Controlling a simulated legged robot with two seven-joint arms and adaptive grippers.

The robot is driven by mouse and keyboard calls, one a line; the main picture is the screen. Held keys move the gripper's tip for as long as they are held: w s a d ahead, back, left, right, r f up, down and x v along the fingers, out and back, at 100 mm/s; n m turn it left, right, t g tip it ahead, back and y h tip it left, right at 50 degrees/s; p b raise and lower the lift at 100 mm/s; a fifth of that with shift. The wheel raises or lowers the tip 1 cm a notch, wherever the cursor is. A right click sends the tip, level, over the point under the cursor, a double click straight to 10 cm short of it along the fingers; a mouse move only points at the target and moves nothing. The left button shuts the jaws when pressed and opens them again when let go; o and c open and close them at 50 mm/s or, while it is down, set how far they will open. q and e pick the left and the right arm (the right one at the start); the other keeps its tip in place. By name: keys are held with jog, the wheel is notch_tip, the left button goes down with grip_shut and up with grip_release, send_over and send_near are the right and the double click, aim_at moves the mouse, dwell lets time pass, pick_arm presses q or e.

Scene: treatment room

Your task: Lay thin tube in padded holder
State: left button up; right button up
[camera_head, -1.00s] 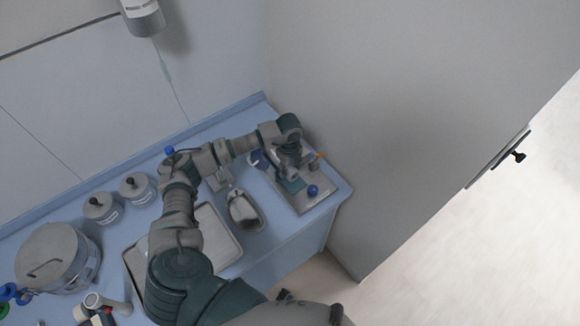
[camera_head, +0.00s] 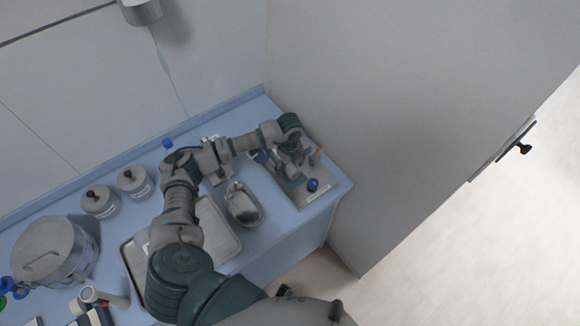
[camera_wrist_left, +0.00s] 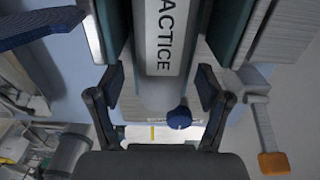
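My left gripper (camera_head: 293,168) is over the tray (camera_head: 318,196) at the right end of the counter. In the left wrist view its fingers (camera_wrist_left: 160,95) stand apart on either side of a grey rounded body (camera_wrist_left: 165,90) labelled "PRACTICE". I cannot tell whether they touch it. A blue knob (camera_head: 313,185) is beside the gripper; it also shows in the left wrist view (camera_wrist_left: 180,118). A thin tube (camera_head: 176,85) hangs down the wall from a grey container. I cannot clearly make out the padded holder, and the gripper hides much of the tray. My right gripper is not in view.
A metal dish (camera_head: 243,205) and a large shallow tray (camera_head: 228,246) lie left of the gripper. Two lidded jars (camera_head: 133,182) and a big drum (camera_head: 52,250) stand farther left. An orange-tipped lever (camera_wrist_left: 272,162) is close on the right. The wall rises just beyond the counter.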

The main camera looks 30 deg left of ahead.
pick_arm(q)
jog(key=shift+d+r, duration=0.1)
jog(key=shift+d, duration=0.05)
notch_tip(320, 180, up, 12)
jog(key=shift+a, duration=0.2)
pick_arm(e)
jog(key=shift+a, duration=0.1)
pick_arm(q)
jog(key=shift+f, duration=0.2)
